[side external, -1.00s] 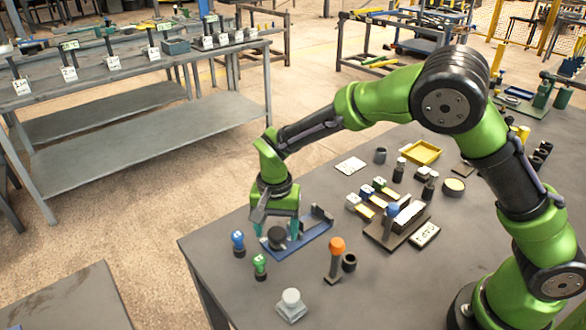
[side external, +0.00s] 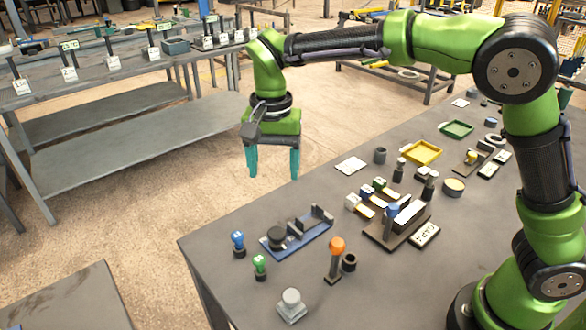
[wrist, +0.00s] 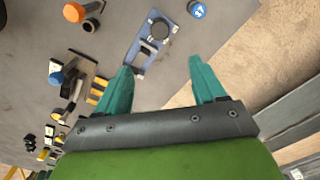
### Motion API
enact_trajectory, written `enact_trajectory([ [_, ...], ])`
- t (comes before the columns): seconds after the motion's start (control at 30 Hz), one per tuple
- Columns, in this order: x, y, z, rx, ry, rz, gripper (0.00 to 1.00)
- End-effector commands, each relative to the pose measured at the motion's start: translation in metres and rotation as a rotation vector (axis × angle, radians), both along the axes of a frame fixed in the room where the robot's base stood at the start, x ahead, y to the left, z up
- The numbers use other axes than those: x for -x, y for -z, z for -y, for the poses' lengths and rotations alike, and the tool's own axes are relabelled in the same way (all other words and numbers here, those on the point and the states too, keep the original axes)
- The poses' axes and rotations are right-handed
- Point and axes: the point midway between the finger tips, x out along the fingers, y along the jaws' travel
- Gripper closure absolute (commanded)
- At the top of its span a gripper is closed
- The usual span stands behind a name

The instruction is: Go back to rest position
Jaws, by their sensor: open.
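My gripper (side external: 273,162) is open and empty, raised well above the far left edge of the table, with its two teal fingers pointing down. In the wrist view my gripper (wrist: 163,88) shows its fingers apart with nothing between them. A blue rack (side external: 317,229) lies on the table below and in front of the gripper, apart from it. A black round part (side external: 277,236) sits on the rack's left end. The rack (wrist: 137,65) and the black part (wrist: 159,29) also show in the wrist view.
The dark table (side external: 215,260) holds a blue-topped part (side external: 238,240), a green-topped part (side external: 260,265), an orange-topped post (side external: 336,250), a pale knob (side external: 291,303), a brown rack (side external: 380,236) and yellow tray (side external: 423,152). A grey bench (side external: 150,120) stands behind left. Air around the gripper is clear.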

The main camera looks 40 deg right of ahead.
Motion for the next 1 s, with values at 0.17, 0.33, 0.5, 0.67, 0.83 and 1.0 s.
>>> enact_trajectory([
  [0.17, 0.000, -0.005, 0.000, 0.000, 0.001, -0.001, 0.31],
  [0.33, 0.000, -0.005, 0.000, 0.001, 0.000, -0.001, 0.31],
  [0.5, -0.003, -0.001, 0.001, 0.003, -0.069, 0.019, 0.31],
  [0.67, 0.017, 0.010, 0.012, -0.039, -0.237, 0.038, 0.31],
  [0.83, 0.052, -0.005, 0.042, -0.128, -0.374, 0.137, 0.31],
  [1.0, 0.097, -0.022, 0.075, -0.170, -0.474, 0.289, 0.31],
])
